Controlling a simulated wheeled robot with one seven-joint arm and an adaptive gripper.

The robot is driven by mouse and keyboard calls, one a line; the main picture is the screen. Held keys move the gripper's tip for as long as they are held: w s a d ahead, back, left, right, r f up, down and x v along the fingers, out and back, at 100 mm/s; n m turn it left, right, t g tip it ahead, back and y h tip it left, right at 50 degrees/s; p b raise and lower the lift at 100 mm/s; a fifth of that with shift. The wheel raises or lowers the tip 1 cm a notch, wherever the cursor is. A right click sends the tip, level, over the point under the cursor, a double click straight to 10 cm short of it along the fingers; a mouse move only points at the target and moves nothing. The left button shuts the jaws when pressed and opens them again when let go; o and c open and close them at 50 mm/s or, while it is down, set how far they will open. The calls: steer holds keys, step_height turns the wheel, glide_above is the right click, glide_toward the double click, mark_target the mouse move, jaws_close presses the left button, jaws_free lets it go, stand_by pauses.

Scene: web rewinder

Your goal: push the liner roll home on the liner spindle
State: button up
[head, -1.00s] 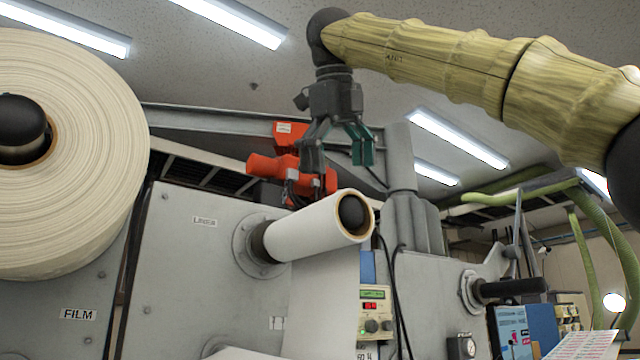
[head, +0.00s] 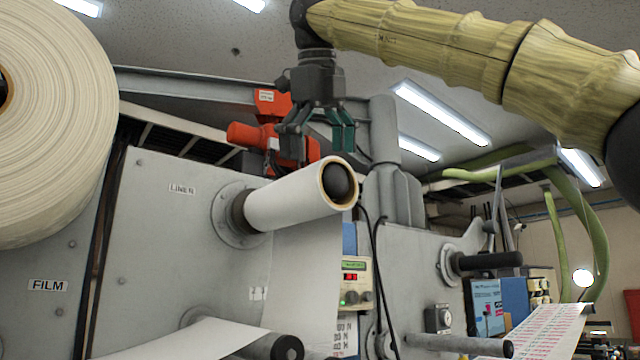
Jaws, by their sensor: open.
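The liner roll (head: 288,202) is a white roll on a brown core, on the spindle below the "LINER" label. The dark rounded end of the liner spindle (head: 338,182) shows inside the core's outer end. At the inner end, a dark stretch of spindle (head: 238,211) shows between the roll and the round flange (head: 222,222) on the grey panel. A white web hangs down from the roll. My gripper (head: 318,158) is open and empty, pointing down, and appears just above the roll's outer end. Whether it touches the roll cannot be told.
A large film roll (head: 45,120) fills the upper left. An orange hoist (head: 275,130) on a grey beam is behind my gripper. Lower rollers (head: 270,346) stick out below. A control box (head: 355,285) and dark cables are right of the web.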

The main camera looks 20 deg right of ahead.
mark_target(321, 192)
steer(key=p+x, duration=0.1)
steer(key=x, duration=0.4)
steer(key=shift+w+d, duration=0.1)
steer(key=shift+w, duration=0.1)
steer(key=shift+p+x, duration=0.3)
steer(key=shift+x, duration=0.55)
steer(key=shift+w+f, duration=0.15)
steer(key=shift+f, duration=0.2)
steer(key=shift+c, duration=0.2)
steer(key=c, duration=1.3)
